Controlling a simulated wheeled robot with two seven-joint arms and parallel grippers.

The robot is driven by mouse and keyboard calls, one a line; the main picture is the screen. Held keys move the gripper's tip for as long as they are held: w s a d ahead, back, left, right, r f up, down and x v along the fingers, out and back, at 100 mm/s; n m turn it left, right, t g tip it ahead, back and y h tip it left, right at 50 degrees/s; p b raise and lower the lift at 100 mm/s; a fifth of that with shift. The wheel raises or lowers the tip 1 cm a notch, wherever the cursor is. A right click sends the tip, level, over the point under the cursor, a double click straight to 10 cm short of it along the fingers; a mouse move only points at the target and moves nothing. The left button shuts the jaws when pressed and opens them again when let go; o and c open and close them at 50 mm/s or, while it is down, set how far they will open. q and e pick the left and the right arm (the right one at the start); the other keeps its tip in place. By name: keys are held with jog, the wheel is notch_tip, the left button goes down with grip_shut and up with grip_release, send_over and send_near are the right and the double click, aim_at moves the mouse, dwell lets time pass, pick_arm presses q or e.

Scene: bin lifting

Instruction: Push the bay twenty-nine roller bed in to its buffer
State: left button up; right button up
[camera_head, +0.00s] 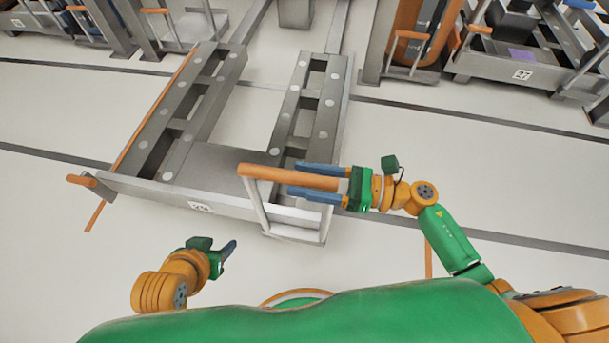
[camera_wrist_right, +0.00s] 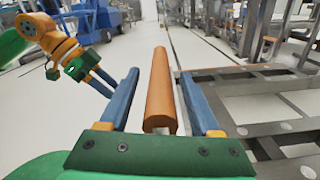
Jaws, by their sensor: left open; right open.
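The roller bed (camera_head: 225,160) is a grey frame with two rails of round rollers, standing out in the aisle. A white number plate (camera_head: 200,207) is on its front edge. An orange handle bar (camera_head: 256,172) on grey brackets stands at its front right. My right gripper (camera_head: 294,178) is open, with one blue finger on each side of this bar; the right wrist view shows the bar (camera_wrist_right: 160,92) between the fingers, with gaps beside it. My left gripper (camera_head: 231,249) is open and empty, in front of the bed and apart from it; it also shows in the right wrist view (camera_wrist_right: 108,87).
A shorter orange handle (camera_head: 82,181) sticks out at the bed's front left corner. Neighbouring racks line the back, one with plate 27 (camera_head: 522,75). Dark lines cross the pale floor, which is clear on both sides. A blue machine (camera_wrist_right: 95,22) stands far off.

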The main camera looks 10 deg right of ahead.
jog(key=shift+a, duration=0.1)
grip_shut()
dwell(1.4)
